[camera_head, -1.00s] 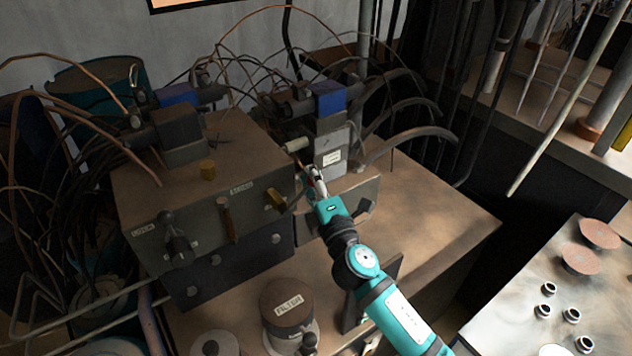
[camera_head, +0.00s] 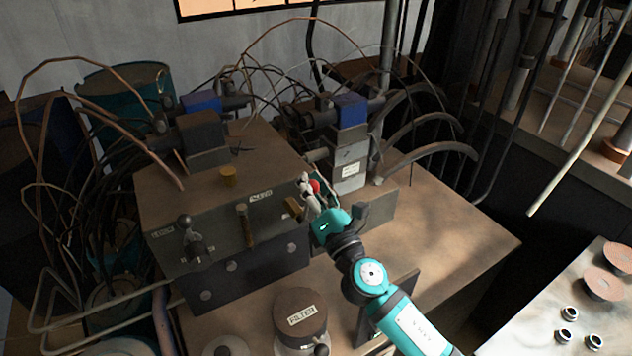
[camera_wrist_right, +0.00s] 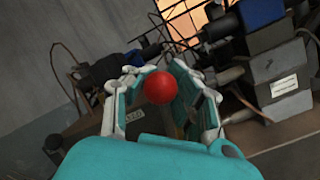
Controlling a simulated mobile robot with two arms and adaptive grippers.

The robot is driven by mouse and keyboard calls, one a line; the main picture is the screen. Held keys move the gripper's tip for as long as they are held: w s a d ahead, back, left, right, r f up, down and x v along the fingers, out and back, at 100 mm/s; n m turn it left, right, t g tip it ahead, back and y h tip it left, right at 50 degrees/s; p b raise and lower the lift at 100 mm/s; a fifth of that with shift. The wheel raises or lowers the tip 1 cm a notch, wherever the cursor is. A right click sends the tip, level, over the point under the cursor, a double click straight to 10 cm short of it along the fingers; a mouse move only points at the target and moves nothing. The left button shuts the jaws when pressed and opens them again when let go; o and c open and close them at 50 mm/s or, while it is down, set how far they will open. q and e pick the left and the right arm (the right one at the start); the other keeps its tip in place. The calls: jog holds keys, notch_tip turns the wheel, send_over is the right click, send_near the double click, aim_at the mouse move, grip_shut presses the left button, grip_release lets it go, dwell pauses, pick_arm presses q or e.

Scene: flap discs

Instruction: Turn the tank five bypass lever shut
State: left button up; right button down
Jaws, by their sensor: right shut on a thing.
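A red ball knob (camera_head: 314,186) shows at the front right of the dark metal block, beside the grey valve body (camera_head: 350,165) with a white label. I take it for the lever's end; the lever's shaft is hidden and the label is too small to read. My right gripper (camera_head: 308,190) is shut on the red knob. In the right wrist view the red knob (camera_wrist_right: 160,88) sits between the two fingertips (camera_wrist_right: 158,75). My left gripper is not in view.
Hoses and wires crowd behind. A filter canister (camera_head: 302,312) stands in front. The bench top (camera_head: 455,245) to the right is clear.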

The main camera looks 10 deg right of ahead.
jog(key=shift+s+a+f+n+g+y, duration=0.15)
jog(key=shift+s+a+f+n+y, duration=0.15)
jog(key=shift+a+n, duration=0.3)
jog(key=shift+s+a+f+n+g+y, duration=0.2)
jog(key=shift+a+f+n+y, duration=0.15)
jog(key=shift+n, duration=0.35)
jog(key=shift+a, duration=0.1)
jog(key=c, duration=1.6)
grip_release()
jog(key=shift+r, duration=0.1)
jog(key=o, duration=0.7)
jog(key=shift+s+r, duration=0.35)
jog(key=shift+w, duration=0.2)
jog(key=v, duration=1.2)
